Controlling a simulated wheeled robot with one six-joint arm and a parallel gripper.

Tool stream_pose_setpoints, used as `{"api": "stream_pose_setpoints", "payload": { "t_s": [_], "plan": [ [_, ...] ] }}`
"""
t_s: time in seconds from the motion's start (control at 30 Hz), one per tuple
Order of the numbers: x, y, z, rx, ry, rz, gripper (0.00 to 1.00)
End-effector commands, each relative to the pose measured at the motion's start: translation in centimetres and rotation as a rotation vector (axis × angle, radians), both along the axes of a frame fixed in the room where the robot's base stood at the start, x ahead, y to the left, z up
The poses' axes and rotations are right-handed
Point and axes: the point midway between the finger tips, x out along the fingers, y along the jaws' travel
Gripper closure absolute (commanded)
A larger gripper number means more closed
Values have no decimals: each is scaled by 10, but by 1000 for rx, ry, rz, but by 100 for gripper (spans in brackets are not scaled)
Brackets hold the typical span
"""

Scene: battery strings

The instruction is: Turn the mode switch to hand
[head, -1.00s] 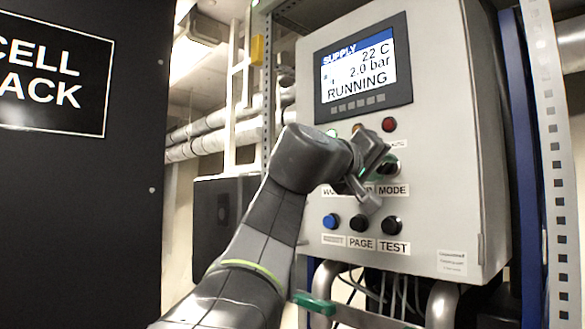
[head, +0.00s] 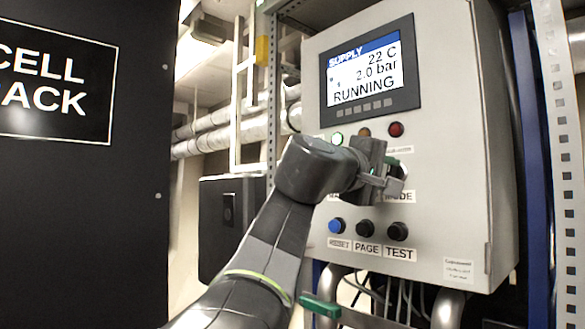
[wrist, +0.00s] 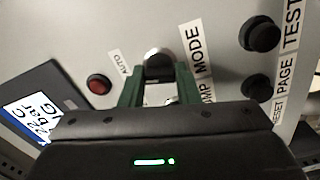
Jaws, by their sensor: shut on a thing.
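The mode switch is a round dark knob (wrist: 158,65) on the grey panel, beside the MODE label (wrist: 195,45) and near the AUTO label (wrist: 118,63) in the wrist view. My gripper (wrist: 159,88) has its two green-padded fingers on either side of the knob, shut on it. In the head view my gripper (head: 394,180) is at the panel above the MODE label (head: 400,197) and covers most of the switch. Which way the knob points is hidden by the fingers.
The display (head: 367,75) reads RUNNING. Below it are a lit green lamp (head: 337,138), an amber lamp (head: 364,132) and a red lamp (head: 395,129). Blue RESET (head: 336,226), black PAGE (head: 365,228) and black TEST (head: 398,231) buttons sit under my gripper.

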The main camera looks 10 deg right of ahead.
Motion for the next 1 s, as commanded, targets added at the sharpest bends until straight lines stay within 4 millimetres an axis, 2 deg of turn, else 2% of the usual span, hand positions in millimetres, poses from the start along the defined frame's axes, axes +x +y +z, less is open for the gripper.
{"api": "stream_pose_setpoints", "payload": {
  "t_s": [0.7,1.0],
  "plan": [
    [0,0,2,-310,602,0,94],
    [0,0,1,-413,804,1,94]
  ]
}}
